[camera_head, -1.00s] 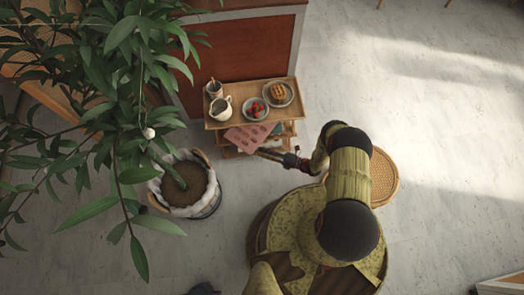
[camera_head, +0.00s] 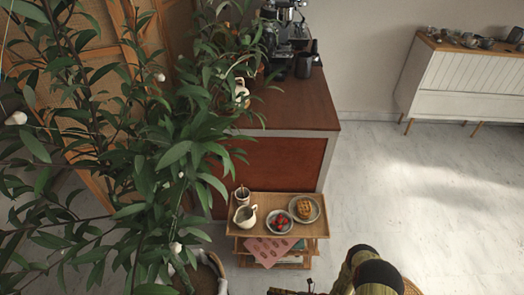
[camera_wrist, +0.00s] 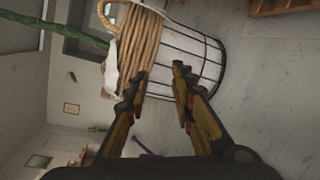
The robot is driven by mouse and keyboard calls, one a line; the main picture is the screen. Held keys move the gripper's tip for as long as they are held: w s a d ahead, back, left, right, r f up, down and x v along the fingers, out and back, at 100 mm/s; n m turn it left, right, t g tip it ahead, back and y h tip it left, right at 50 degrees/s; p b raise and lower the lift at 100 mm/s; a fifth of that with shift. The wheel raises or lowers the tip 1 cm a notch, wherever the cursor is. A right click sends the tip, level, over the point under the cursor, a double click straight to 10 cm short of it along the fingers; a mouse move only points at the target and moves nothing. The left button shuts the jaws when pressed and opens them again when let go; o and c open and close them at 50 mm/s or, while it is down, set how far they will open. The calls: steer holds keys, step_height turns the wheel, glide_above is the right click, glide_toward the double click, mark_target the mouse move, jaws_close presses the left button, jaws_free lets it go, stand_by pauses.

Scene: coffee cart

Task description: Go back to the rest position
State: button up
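My gripper (camera_wrist: 160,80) is open and empty in the wrist view, its two fingers apart with a clear gap. Beyond them is a rope-wrapped basket (camera_wrist: 138,42) with a dark wire frame, which looks tilted in this view. I cannot tell the exact distance to it. In the head view only part of my arm shows at the bottom edge, just below and right of the wooden serving cart (camera_head: 309,229). The gripper's fingertips cannot be made out there.
The cart's top holds a cream jug (camera_head: 244,217), a cup (camera_head: 242,196), a strawberry plate (camera_head: 280,222) and a waffle plate (camera_head: 305,208). A pink mat (camera_head: 265,251) lies below. A leafy plant (camera_head: 150,150) fills the left. A counter (camera_head: 300,100) stands behind. Floor at right is clear.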

steer(key=w+d+r+n+g+h+p, duration=0.1)
steer(key=d+r+n+g+h, duration=0.3)
steer(key=r+n, duration=0.8)
steer(key=d+r+n+g+h, duration=0.25)
steer(key=d+r+n, duration=0.25)
steer(key=r, duration=1.2)
steer(key=w+d+r+n+g+h+p, duration=0.1)
steer(key=d+r+n+g+h, duration=0.3)
steer(key=r+n, duration=0.8)
steer(key=s+r+n+t+h+p, duration=0.1)
steer(key=s+r+t, duration=0.2)
steer(key=r, duration=1.1)
steer(key=s+r+n+t+h+p, duration=0.1)
steer(key=r+t, duration=0.4)
steer(key=r, duration=0.8)
steer(key=s+r+n+t+h+p, duration=0.1)
steer(key=s+r+n+t+h, duration=0.2)
steer(key=r, duration=1.1)
steer(key=s+t, duration=0.1)
steer(key=s, duration=0.2)
steer(key=shift+d+r, duration=0.15)
steer(key=shift+r, duration=0.2)
steer(key=shift+s+t+h, duration=0.15)
steer(key=shift+t+h, duration=0.1)
